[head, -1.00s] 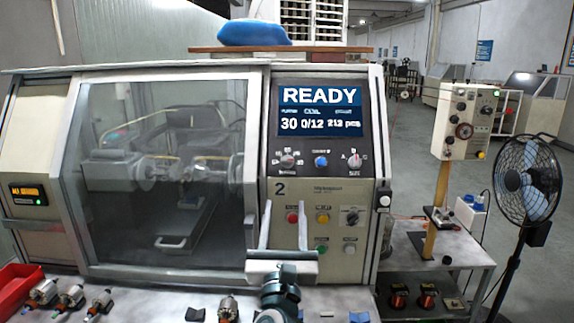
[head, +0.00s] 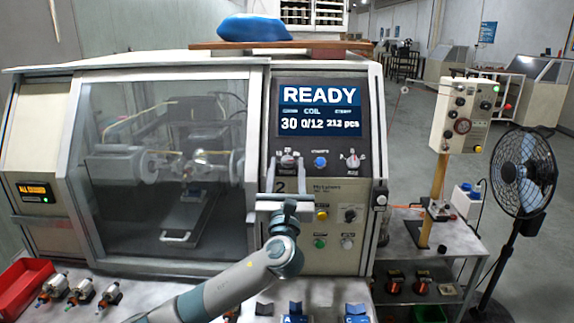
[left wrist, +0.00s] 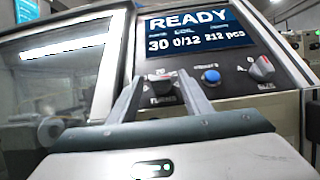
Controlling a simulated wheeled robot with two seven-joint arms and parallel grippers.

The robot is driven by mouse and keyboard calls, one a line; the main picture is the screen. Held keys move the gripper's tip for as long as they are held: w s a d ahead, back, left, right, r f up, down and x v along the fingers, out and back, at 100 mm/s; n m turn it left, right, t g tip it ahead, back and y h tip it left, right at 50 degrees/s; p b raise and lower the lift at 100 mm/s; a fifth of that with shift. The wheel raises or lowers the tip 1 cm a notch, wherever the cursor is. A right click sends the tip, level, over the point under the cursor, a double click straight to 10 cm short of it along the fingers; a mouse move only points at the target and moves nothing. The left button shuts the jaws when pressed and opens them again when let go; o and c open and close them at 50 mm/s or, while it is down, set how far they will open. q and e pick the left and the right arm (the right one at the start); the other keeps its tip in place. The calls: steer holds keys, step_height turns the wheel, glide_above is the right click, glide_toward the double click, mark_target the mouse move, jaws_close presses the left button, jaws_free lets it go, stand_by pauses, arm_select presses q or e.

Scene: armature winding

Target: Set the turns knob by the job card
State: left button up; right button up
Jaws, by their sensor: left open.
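My left gripper (head: 286,168) is open, with one finger on each side of the knob. In the left wrist view the knob (left wrist: 163,88) stands between the fingertips (left wrist: 158,86); I cannot tell whether they touch it. Its setting is too small to read surely. I cannot make out a job card. My right gripper is not in view.
A blue button (head: 320,162) and a second knob (head: 352,161) lie right of the turns knob. More buttons sit below. The machine's glass door (head: 160,170) is at left. A red tray (head: 22,288) and several armatures lie on the bench. A fan (head: 525,180) stands at right.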

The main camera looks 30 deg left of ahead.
arm_select(q)
steer(key=c, duration=1.1)
steer(key=shift+o, duration=0.2)
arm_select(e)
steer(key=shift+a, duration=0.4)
